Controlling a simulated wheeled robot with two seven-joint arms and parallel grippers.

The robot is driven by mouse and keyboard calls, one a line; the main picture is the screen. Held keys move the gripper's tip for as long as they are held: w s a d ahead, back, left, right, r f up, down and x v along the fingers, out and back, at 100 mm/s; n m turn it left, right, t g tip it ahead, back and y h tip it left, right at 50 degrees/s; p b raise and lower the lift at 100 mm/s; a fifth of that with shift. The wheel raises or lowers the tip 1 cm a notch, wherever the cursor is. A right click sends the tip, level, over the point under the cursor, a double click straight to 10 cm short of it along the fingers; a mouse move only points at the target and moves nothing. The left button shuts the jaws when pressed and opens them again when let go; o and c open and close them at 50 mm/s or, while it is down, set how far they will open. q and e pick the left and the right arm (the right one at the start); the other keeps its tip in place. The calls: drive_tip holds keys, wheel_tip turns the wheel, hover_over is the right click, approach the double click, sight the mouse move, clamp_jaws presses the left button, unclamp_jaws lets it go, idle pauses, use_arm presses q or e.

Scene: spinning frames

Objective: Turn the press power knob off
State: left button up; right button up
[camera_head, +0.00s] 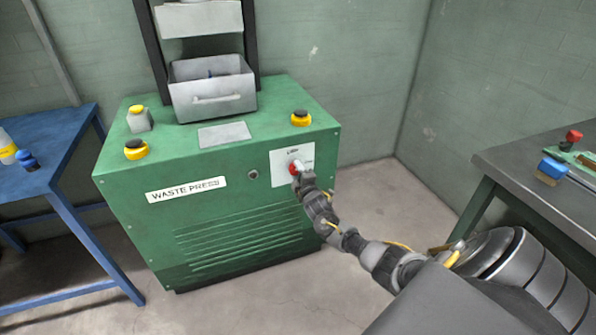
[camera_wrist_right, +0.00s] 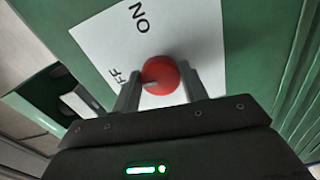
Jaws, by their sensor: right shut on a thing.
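The press (camera_head: 215,215) is a green cabinet labelled "WASTE PRESS" against the back wall. Its power knob (camera_head: 296,167) is red and sits on a white plate (camera_head: 281,160) at the front's upper right. In the right wrist view the knob (camera_wrist_right: 160,76) shows a grey pointer mark toward its lower left. My right gripper (camera_wrist_right: 160,88) is shut on the knob, one finger on each side. In the head view the right gripper (camera_head: 299,178) reaches the knob from the lower right. My left gripper is not in view.
A blue table (camera_head: 60,170) stands at the left with bottles on it. A grey workbench (camera_head: 540,180) stands at the right with a brush and other items. The floor between is clear.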

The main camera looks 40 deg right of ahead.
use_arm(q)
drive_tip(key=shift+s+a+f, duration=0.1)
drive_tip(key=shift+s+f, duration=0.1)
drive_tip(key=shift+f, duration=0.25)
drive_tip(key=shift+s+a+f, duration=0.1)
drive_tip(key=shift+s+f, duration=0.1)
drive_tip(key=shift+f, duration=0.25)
use_arm(e)
drive_tip(key=shift+n, duration=0.9)
drive_tip(key=o, duration=1)
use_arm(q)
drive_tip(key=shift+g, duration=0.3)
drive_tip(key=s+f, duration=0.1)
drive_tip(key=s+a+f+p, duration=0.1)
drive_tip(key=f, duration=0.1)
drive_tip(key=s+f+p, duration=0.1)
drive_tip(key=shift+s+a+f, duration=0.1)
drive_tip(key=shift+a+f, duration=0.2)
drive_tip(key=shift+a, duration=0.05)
use_arm(e)
drive_tip(key=v, duration=1.1)
drive_tip(key=shift+w, duration=0.1)
